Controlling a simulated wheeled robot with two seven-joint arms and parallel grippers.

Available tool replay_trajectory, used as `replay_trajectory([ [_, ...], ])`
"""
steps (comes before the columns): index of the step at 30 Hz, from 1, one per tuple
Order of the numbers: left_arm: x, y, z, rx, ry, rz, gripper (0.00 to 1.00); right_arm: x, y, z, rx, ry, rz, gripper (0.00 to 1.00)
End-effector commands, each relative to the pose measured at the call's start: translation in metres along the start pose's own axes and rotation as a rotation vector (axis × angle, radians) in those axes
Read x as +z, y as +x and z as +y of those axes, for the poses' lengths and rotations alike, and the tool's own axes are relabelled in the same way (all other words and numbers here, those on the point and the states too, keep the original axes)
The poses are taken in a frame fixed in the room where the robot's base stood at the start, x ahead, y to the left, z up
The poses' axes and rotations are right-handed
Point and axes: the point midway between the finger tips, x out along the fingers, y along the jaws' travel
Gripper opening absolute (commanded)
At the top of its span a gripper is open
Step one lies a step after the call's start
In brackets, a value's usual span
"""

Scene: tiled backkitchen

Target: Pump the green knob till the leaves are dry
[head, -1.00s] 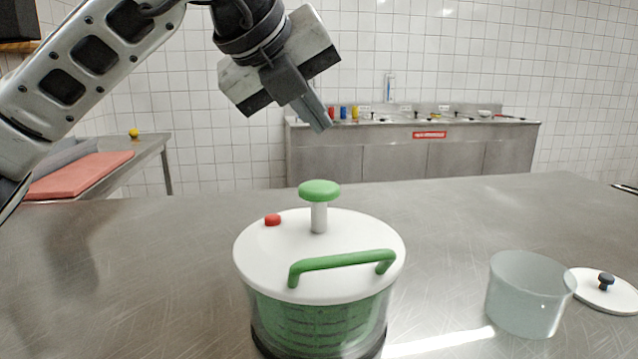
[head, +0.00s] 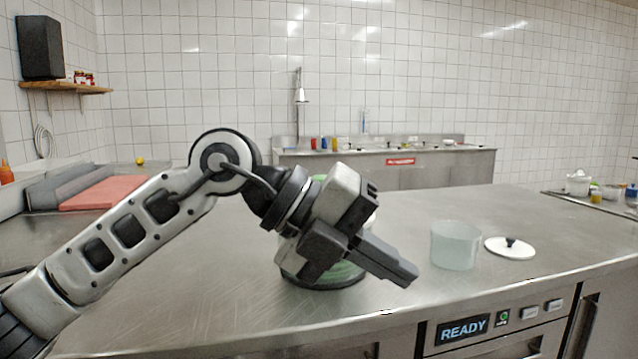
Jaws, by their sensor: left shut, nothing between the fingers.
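The salad spinner (head: 333,275) stands on the steel counter, mostly hidden behind my left gripper and wrist. Only part of its green basket low down and a bit of green at the top show, so its lid and green knob cannot be made out clearly. My left gripper (head: 408,274) is shut and empty, in front of the spinner with its fingers pointing down to the right. I cannot tell from this view whether it touches the spinner. My right gripper is not in view.
A clear tub (head: 455,246) and a white lid with a dark knob (head: 510,248) stand right of the spinner. A red board (head: 103,193) lies at left. A panel reading READY (head: 462,330) is below the counter's front edge. The counter (head: 200,265) is clear at left.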

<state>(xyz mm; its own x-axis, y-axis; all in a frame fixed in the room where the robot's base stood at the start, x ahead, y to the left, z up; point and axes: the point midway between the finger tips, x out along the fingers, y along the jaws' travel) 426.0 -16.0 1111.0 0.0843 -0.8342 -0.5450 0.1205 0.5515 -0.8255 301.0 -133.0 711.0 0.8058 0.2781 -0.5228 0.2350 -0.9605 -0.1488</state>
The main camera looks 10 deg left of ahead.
Motion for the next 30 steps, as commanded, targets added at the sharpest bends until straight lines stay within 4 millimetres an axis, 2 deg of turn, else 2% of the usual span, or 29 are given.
replay_trajectory([
  [1, -0.017, 0.018, 0.000, -0.128, -0.035, 0.089, 0.00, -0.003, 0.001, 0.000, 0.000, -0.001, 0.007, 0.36],
  [3, -0.036, 0.030, -0.008, -0.324, -0.089, 0.177, 0.00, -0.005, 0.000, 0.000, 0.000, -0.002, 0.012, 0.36],
  [6, -0.050, 0.033, -0.016, -0.622, -0.215, 0.244, 0.00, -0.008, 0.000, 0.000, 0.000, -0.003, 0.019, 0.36],
  [8, -0.050, 0.030, -0.015, -0.794, -0.316, 0.246, 0.00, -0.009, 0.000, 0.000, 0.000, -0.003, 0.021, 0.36],
  [11, -0.038, 0.019, 0.000, -1.052, -0.526, 0.189, 0.00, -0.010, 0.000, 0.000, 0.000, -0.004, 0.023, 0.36],
  [14, -0.019, 0.012, 0.038, -1.252, -0.780, 0.064, 0.00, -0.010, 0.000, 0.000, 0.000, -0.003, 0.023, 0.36],
  [17, -0.006, 0.012, 0.099, -1.375, -1.069, -0.113, 0.00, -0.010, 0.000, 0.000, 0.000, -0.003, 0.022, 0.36],
  [18, -0.005, 0.015, 0.128, -1.398, -1.188, -0.192, 0.00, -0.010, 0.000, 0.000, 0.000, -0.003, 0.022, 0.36],
  [20, -0.008, 0.021, 0.169, -1.406, -1.355, -0.304, 0.00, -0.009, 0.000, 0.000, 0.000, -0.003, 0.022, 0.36],
  [21, -0.014, 0.026, 0.196, -1.396, -1.460, -0.374, 0.00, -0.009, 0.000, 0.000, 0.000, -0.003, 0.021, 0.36],
  [24, -0.040, 0.040, 0.260, -1.332, -1.708, -0.535, 0.00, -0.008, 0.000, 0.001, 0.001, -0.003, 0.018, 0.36],
  [27, -0.075, 0.054, 0.313, -1.228, -1.923, -0.665, 0.00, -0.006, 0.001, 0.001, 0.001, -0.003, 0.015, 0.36],
  [30, -0.113, 0.066, 0.351, -1.115, -2.094, -0.756, 0.00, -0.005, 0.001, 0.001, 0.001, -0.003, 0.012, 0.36],
])
